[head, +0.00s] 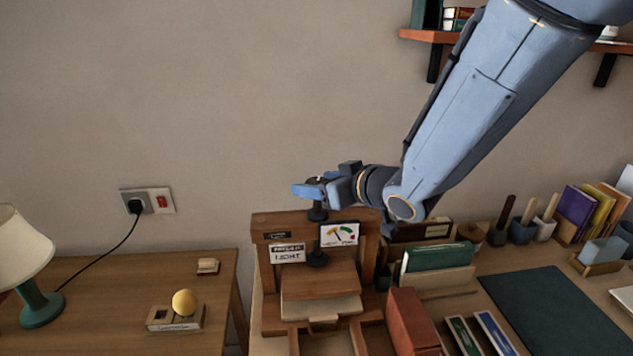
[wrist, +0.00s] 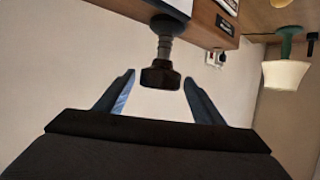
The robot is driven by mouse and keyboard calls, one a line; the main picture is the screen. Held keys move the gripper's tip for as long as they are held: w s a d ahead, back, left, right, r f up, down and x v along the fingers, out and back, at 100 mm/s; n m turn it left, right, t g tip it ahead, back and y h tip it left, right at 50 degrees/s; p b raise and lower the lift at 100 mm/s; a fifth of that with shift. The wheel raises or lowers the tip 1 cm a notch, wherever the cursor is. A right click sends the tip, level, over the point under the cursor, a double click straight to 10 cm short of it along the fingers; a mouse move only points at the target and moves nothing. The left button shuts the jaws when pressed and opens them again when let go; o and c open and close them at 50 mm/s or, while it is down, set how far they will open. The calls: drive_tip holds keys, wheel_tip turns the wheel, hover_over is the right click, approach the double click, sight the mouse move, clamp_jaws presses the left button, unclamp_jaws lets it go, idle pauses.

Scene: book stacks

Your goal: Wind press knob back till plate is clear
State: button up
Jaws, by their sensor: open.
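The wooden press (head: 272,228) stands in the lower middle of the head view. Its dark knob and screw (head: 318,212) rise from the top beam. A black foot below the beam sits at the wooden plate (head: 320,280); I cannot tell whether the plate is pressed on the pale block (head: 320,307) under it. My gripper (head: 308,190) is at the knob's height. In the wrist view the black knob (wrist: 160,75) lies between the two spread fingertips, near their far ends, with gaps on both sides. My gripper (wrist: 160,85) is open and holds nothing.
A dial gauge (head: 340,233) and a sign (head: 287,253) are on the press front. A reddish box (head: 412,322) and a green book (head: 437,256) stand close at right. A side table with a lamp (head: 40,306) is at left.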

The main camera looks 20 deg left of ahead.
drive_tip(key=shift+a+f, duration=0.1)
drive_tip(key=c, duration=1)
